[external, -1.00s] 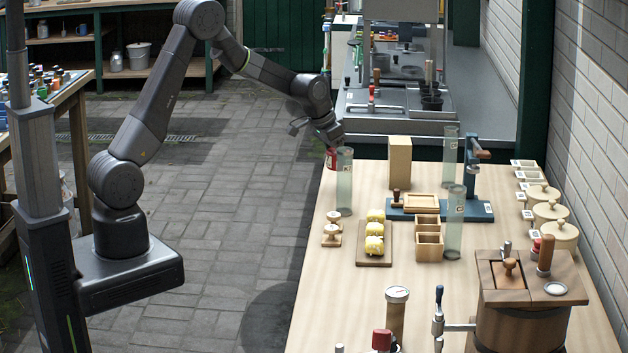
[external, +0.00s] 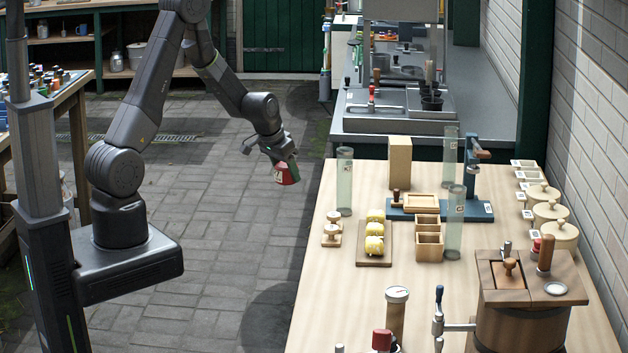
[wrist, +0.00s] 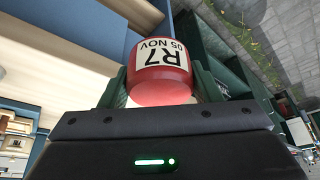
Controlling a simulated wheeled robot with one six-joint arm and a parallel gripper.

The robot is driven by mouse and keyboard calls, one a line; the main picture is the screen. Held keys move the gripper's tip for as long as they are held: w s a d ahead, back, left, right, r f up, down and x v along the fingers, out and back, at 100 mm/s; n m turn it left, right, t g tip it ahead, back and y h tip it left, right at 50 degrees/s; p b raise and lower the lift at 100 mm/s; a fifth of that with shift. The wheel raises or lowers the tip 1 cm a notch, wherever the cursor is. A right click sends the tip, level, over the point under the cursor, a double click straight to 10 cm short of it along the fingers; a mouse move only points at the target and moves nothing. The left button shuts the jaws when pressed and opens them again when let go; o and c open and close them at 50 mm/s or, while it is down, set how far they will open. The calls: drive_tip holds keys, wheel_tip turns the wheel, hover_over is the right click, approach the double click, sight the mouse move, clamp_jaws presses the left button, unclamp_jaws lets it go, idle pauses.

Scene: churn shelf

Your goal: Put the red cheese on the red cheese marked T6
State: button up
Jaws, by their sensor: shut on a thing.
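My gripper (external: 283,163) is shut on a red cheese (external: 287,174) and holds it in the air, left of the table's left edge in the external view. In the wrist view the cheese (wrist: 158,78) sits between the two green fingers, its white label reading R7 05 NOV, upside down. I cannot make out a red cheese marked T6 in either view. A red-topped object (external: 381,340) stands at the table's front edge, and a small red thing (external: 536,247) shows beside the lidded crocks; I cannot tell what either is.
Clear tubes stand on the wooden table (external: 320,285): one near its left edge (external: 344,182) and others farther right (external: 455,222). A tray of yellow balls (external: 374,258), a wooden block (external: 400,162) and a wooden churn (external: 530,300) also stand there. Open paving lies below my gripper.

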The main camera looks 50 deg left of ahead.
wheel_tip(320, 180, up, 20)
drive_tip(key=r, duration=0.1)
drive_tip(key=w+d+m+h, duration=0.1)
drive_tip(key=w+d+m, duration=0.2)
drive_tip(key=d, duration=1.6)
drive_tip(key=w+d+m+h, duration=0.1)
drive_tip(key=w+d+m, duration=0.25)
drive_tip(key=d, duration=1.55)
drive_tip(key=s+d+m+g+h, duration=0.1)
drive_tip(key=s+d+m, duration=0.1)
drive_tip(key=s+d, duration=0.6)
drive_tip(key=s+d+f+m, duration=0.15)
drive_tip(key=s+d, duration=0.25)
drive_tip(key=d, duration=0.8)
drive_tip(key=s+d+r+m+g+h, duration=0.1)
drive_tip(key=s+d+m, duration=0.1)
drive_tip(key=s+d, duration=0.65)
drive_tip(key=f, duration=0.7)
drive_tip(key=w+f+p, duration=0.1)
drive_tip(key=f, duration=0.6)
drive_tip(key=w+d+f+p, duration=0.1)
drive_tip(key=f, duration=0.6)
drive_tip(key=shift+w+f, duration=0.1)
drive_tip(key=shift+w, duration=0.05)
drive_tip(key=shift+f, duration=0.1)
drive_tip(key=o, duration=1.1)
drive_tip(key=shift+f, duration=0.1)
